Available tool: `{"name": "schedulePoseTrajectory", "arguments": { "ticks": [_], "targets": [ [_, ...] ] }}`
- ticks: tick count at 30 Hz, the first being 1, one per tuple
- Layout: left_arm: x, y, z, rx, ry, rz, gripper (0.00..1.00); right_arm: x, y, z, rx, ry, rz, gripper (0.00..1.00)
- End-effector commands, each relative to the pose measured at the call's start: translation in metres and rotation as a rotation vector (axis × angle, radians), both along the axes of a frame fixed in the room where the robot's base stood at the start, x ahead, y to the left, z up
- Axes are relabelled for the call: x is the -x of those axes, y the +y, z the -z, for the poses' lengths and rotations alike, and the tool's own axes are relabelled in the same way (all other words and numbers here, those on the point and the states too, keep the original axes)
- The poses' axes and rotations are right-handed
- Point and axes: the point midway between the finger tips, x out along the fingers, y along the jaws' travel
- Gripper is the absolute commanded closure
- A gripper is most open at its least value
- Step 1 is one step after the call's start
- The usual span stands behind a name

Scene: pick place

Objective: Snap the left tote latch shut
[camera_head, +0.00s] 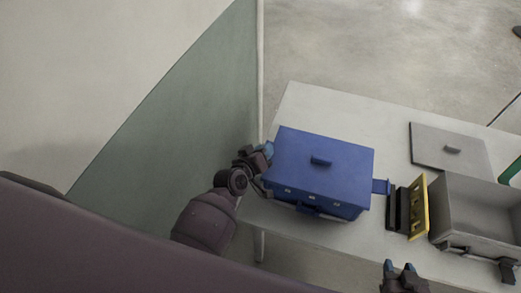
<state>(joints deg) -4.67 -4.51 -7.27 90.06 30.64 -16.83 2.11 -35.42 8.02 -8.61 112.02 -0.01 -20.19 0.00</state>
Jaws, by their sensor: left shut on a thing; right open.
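The blue tote (325,183) stands on the table with its blue lid (342,147) on top. My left gripper (267,157) is at the tote's left side, shut on the left latch there; the fingers and the tote's side hide most of that latch. A blue right latch (381,186) sticks out from the tote's right side. My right gripper (399,266) is open and empty at the bottom of the view, in front of the table.
The pale table (305,100) also holds a black and yellow item (418,207), an open grey tote (477,190) and a flat grey lid (430,149). A grey-green partition (190,125) rises close to the left of my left arm. The table's back left is clear.

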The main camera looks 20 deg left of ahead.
Motion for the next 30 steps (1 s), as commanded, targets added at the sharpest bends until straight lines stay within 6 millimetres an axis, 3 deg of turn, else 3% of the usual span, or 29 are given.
{"name": "schedulePoseTrajectory", "arguments": {
  "ticks": [14,15,20,30],
  "targets": [
    [0.0009,-0.0036,0.0008,-0.048,0.003,0.001,1.00,0.0001,-0.0003,0.0003,0.001,0.000,-0.001,0.58],
    [0.0009,-0.0036,0.0008,-0.048,0.003,0.001,0.76,0.0001,-0.0003,0.0003,0.001,0.000,-0.001,0.58],
    [0.0007,-0.0032,0.0005,-0.048,0.001,0.001,0.52,0.0001,-0.0003,0.0004,0.001,0.000,-0.001,0.58],
    [0.0029,-0.0021,-0.0004,-0.048,0.000,0.000,0.52,0.0002,-0.0004,0.0009,0.000,0.001,0.000,0.58]
  ]
}}
